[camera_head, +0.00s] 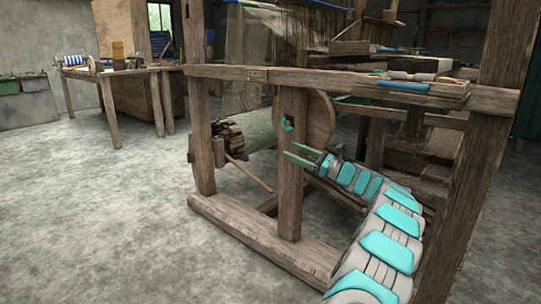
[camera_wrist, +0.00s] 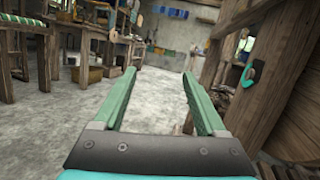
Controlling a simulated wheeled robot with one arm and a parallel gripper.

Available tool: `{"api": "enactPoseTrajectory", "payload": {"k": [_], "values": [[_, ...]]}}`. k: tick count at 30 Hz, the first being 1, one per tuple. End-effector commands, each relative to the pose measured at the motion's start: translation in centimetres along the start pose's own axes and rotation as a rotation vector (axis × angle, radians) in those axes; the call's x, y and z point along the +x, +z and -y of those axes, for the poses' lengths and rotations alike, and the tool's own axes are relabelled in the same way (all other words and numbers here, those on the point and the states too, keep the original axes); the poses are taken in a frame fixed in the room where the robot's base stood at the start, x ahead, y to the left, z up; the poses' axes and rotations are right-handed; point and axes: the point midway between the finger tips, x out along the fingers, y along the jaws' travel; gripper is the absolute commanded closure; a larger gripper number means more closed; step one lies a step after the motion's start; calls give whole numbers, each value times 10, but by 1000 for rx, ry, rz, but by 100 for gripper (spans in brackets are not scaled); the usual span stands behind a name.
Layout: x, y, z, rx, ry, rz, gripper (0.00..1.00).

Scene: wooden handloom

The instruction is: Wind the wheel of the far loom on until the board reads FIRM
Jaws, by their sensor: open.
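A wooden loom frame (camera_head: 240,218) fills the middle of the head view. A round wooden wheel (camera_head: 319,122) shows partly behind its middle post, near a toothed wooden wheel (camera_head: 228,138) and a roller wrapped in green cloth (camera_head: 262,128). A teal curved handle (camera_head: 286,124) shows at that post; it also appears at the right of the wrist view (camera_wrist: 248,76). My gripper (camera_head: 299,154) is open and empty, just below and right of the handle. In the wrist view my gripper's fingers (camera_wrist: 158,74) have only floor between them. I cannot make out any board reading FIRM.
A workbench (camera_head: 120,73) with spools and small items stands at the back left. A ledge (camera_head: 420,92) on the loom's front rail carries hand tools. The grey floor (camera_head: 90,220) at the left is clear.

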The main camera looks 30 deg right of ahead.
Motion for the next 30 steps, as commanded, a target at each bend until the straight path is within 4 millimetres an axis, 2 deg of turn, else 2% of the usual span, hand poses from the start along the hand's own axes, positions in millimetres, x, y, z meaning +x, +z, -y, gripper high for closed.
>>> {"api": "enactPoseTrajectory", "payload": {"k": [9,15,21,30], "values": [[36,6,-41,-33,89,-37,26],[50,6,-60,-48,130,-55,26],[55,6,-68,-55,147,-63,26],[56,6,-69,-56,148,-63,26]]}}
